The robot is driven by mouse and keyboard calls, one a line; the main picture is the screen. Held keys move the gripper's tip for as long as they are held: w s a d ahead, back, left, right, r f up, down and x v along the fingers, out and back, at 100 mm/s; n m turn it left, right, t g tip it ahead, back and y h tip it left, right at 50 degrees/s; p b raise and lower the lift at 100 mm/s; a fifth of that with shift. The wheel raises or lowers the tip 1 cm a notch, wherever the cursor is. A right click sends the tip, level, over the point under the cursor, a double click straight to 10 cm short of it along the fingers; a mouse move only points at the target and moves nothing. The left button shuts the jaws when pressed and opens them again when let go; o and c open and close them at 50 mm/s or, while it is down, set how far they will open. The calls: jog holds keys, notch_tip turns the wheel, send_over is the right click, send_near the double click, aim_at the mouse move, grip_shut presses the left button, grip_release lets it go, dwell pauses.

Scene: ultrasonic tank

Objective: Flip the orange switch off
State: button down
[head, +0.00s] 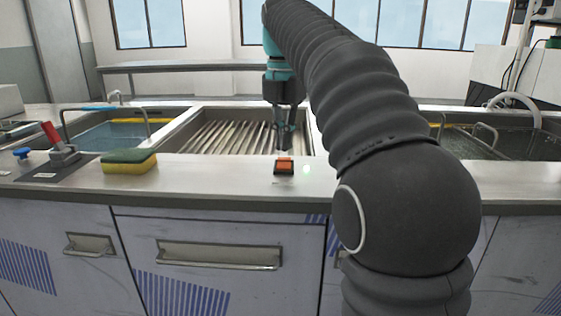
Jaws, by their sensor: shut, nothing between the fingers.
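The orange switch (284,164) is a small rocker in a dark frame on the front strip of the metal counter. A small green light glows just to its right. My gripper (284,146) points down from my arm, with its fingers shut and empty. In the picture its tips show just above and behind the switch; I cannot tell whether they touch it. Which way the rocker is tilted is too small to tell.
A yellow and green sponge (129,161) lies left of the switch. Further left are a red-handled lever (56,140) and a blue knob (22,153). A ribbed metal basin (228,137) lies behind the switch, with a water-filled tank (105,137) to its left.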

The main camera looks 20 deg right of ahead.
aim_at(284, 158)
jog(key=shift+f+b, duration=0.8)
jog(key=shift+f, duration=0.45)
dwell(0.7)
jog(key=shift+r, duration=0.1)
notch_tip(284, 158, up, 5)
jog(key=p, duration=0.5)
jog(key=shift+r, duration=0.95)
